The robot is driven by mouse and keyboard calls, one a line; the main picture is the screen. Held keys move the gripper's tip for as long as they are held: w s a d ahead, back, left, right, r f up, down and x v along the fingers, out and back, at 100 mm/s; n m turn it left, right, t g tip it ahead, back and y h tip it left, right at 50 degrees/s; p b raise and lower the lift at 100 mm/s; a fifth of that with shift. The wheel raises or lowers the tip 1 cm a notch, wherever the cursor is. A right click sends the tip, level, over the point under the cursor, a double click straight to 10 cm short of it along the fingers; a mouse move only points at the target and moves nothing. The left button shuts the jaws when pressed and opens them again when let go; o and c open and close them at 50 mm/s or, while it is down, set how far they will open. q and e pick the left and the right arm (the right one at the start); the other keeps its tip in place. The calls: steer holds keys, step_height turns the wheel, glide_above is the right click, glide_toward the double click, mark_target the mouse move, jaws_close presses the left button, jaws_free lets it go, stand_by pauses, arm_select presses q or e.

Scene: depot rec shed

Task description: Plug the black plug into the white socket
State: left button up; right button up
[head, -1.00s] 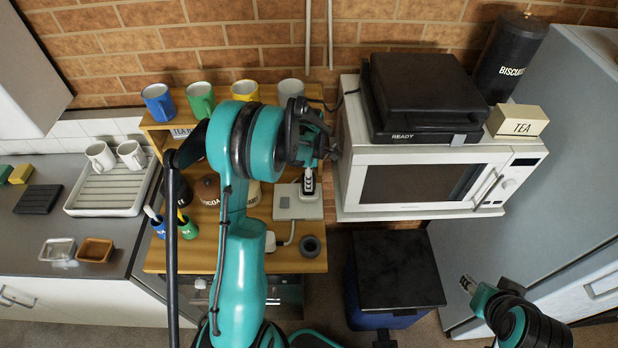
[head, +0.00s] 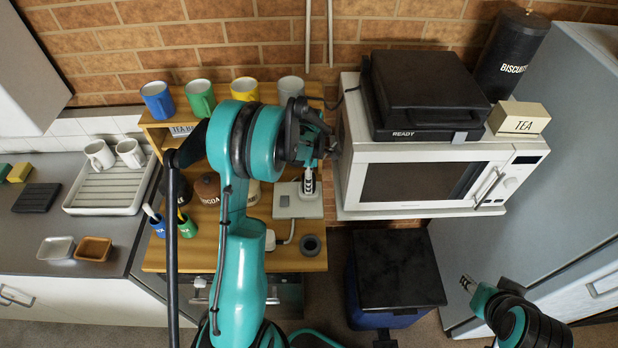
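My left gripper (head: 309,184) points down over a pale grey-white box (head: 297,208) on the wooden counter. This box appears to be the socket, but its face is partly covered by my fingers. A cable runs from the box to a small white block (head: 269,240). I cannot make out a black plug; anything between the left fingers is hidden or too small to tell. A black cord (head: 335,105) runs left from the black appliance marked READY (head: 425,90) and passes behind my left gripper. My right gripper (head: 468,284) hangs at the lower right, away from the counter, its opening unclear.
The white microwave (head: 420,184) stands just right of my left gripper, under the black appliance. Several mugs stand on the shelf (head: 152,126) behind. A dark ring-shaped object (head: 310,245) lies in front of the box. A black-lidded bin (head: 398,270) stands below.

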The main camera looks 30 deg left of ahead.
arm_select(q)
step_height(320, 180, up, 12)
steer(key=s+d+r+m+t+b, duration=0.25)
steer(key=s+d+m+b, duration=0.35)
steer(key=s+d+m, duration=0.4)
steer(key=s+d+f+m+t+b, duration=0.4)
steer(key=s+f+m, duration=0.3)
steer(key=m, duration=0.6)
steer(key=shift+s+d+f+m+t+b, duration=0.35)
steer(key=shift+s+d+b, duration=0.3)
steer(key=shift+s, duration=0.35)
